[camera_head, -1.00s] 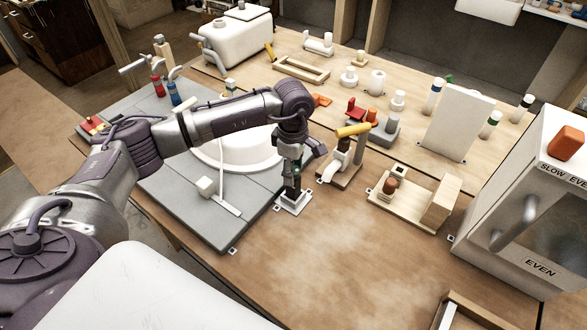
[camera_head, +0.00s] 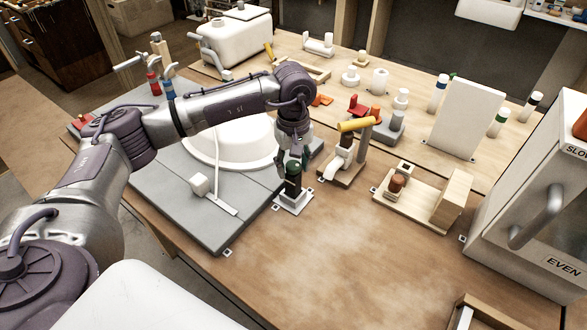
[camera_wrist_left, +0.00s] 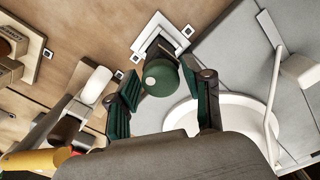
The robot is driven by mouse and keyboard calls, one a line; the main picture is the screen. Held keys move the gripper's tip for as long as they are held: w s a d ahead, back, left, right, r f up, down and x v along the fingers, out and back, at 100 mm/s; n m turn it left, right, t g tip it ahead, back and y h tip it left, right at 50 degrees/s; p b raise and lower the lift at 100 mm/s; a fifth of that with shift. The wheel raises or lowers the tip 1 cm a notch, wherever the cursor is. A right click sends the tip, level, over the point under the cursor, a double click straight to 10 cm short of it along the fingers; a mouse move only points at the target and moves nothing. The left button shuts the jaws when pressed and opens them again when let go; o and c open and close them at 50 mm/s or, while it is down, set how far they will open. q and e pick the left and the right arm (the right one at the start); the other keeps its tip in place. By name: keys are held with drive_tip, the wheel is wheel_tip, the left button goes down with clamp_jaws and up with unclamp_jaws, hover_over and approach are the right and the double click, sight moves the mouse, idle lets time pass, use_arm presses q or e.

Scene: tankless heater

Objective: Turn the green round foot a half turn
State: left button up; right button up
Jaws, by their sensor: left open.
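The green round foot (camera_head: 293,172) stands upright on a dark post above a small white square plate (camera_head: 292,206), right of the grey board. In the left wrist view its rounded green top (camera_wrist_left: 160,77) faces the camera. My left gripper (camera_head: 293,158) points down over it from above. In the wrist view the open fingers (camera_wrist_left: 165,82) lie on either side of the green top. The right finger is close to its edge; I cannot tell whether it touches. My right gripper is not in view.
A yellow-handled tap on a wooden base (camera_head: 340,174) stands close on the right. A white round basin (camera_head: 225,150) and a white upright stick (camera_head: 211,191) are on the left. The wooden table in front (camera_head: 330,260) is clear.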

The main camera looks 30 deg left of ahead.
use_arm(q)
drive_tip(key=shift+f+m, duration=0.15)
drive_tip(key=shift+m, duration=0.75)
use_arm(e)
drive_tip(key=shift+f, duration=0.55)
use_arm(q)
drive_tip(key=m+b, duration=0.2)
drive_tip(key=shift+f+m, duration=0.1)
drive_tip(key=shift+m, duration=0.3)
drive_tip(key=m+b, duration=0.1)
drive_tip(key=m, duration=0.1)
drive_tip(key=shift+m+b, duration=0.3)
drive_tip(key=shift+r+m, duration=0.25)
drive_tip(key=shift+m, duration=0.05)
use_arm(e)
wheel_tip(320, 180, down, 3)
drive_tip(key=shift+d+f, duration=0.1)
use_arm(q)
drive_tip(key=shift+r, duration=0.1)
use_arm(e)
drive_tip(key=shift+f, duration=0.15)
use_arm(q)
drive_tip(key=shift+c, duration=0.3)
